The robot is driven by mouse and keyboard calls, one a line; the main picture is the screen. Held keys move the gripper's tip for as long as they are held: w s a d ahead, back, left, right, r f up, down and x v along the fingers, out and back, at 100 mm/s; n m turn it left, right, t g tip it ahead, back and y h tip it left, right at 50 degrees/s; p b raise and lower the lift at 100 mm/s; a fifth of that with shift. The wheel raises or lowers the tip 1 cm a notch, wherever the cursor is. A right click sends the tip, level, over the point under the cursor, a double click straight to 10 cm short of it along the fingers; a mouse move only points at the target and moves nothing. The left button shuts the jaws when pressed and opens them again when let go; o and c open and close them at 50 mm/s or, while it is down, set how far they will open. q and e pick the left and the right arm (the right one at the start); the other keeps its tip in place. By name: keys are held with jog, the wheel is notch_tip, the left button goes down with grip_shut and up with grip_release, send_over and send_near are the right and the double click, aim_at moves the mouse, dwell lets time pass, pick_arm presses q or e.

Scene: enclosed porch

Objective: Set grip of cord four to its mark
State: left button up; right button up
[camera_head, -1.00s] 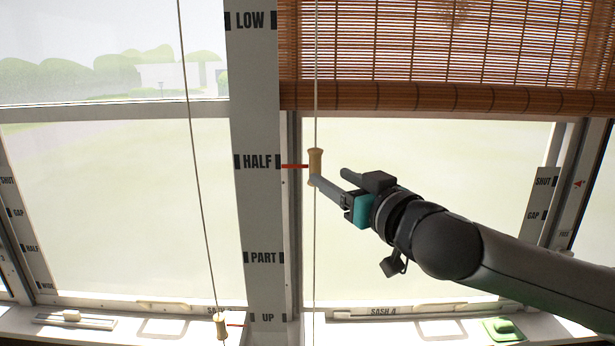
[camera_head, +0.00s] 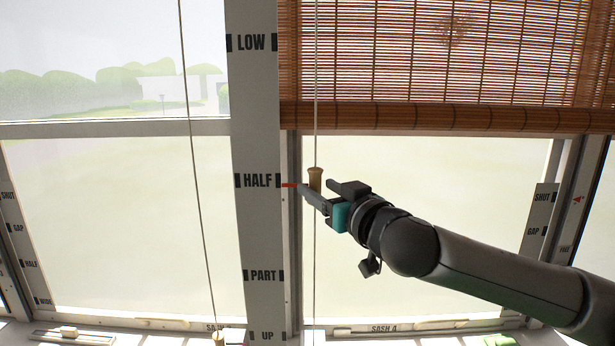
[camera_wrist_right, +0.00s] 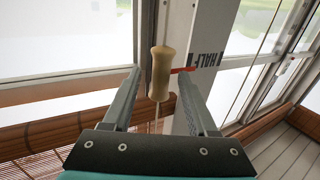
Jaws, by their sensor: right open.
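A pale wooden grip (camera_head: 315,180) hangs on a thin upright cord in front of the window, beside the grey marked board (camera_head: 258,110). Its red pointer (camera_head: 289,185) is level with the HALF mark (camera_head: 258,181). No number shows on this cord. My right gripper (camera_head: 318,189) is open at the grip, and a finger hides the grip's lower part in the head view. In the right wrist view the grip (camera_wrist_right: 160,72) stands between the two open fingers, with gaps on both sides. My left gripper is not in view.
A brown slatted blind (camera_head: 445,117) hangs at upper right, its bottom rail above the grip. A second cord (camera_head: 195,160) hangs left of the board, with a wooden grip (camera_head: 217,339) low down. The board also reads LOW, PART and UP.

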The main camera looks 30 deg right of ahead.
aim_at(318, 186)
jog(key=w+p, duration=0.1)
jog(key=w, duration=0.2)
jog(key=shift+w+r, duration=0.15)
jog(key=shift+w+d+p, duration=0.15)
jog(key=shift+w+p, duration=0.45)
jog(key=shift+w, duration=0.5)
jog(key=shift+c, duration=0.2)
grip_shut()
dwell(0.4)
